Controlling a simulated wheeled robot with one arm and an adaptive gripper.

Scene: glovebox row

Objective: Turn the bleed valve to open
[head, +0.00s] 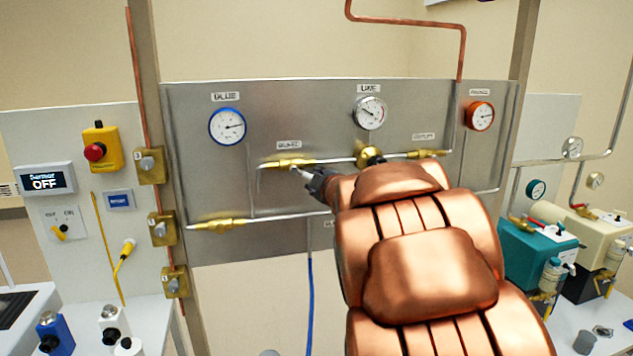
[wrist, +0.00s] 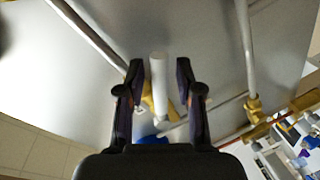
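The bleed valve (head: 286,163) is a brass fitting on the steel panel, under a small label (head: 289,145) that seems to read BLEED. My gripper (head: 306,176) is at the valve's lower right in the head view, and my arm hides part of the panel behind it. In the wrist view, my gripper (wrist: 160,68) is open, with a dark finger on either side of a pale lever (wrist: 159,85). Narrow gaps show between the lever and both fingers. Brass shows behind the lever, partly hidden.
A blue-rimmed gauge (head: 228,126), a line gauge (head: 370,112) and an orange-rimmed gauge (head: 480,116) are on the panel (head: 200,190). Another brass valve (head: 218,225) is at lower left. A blue hose (head: 310,300) hangs below the panel.

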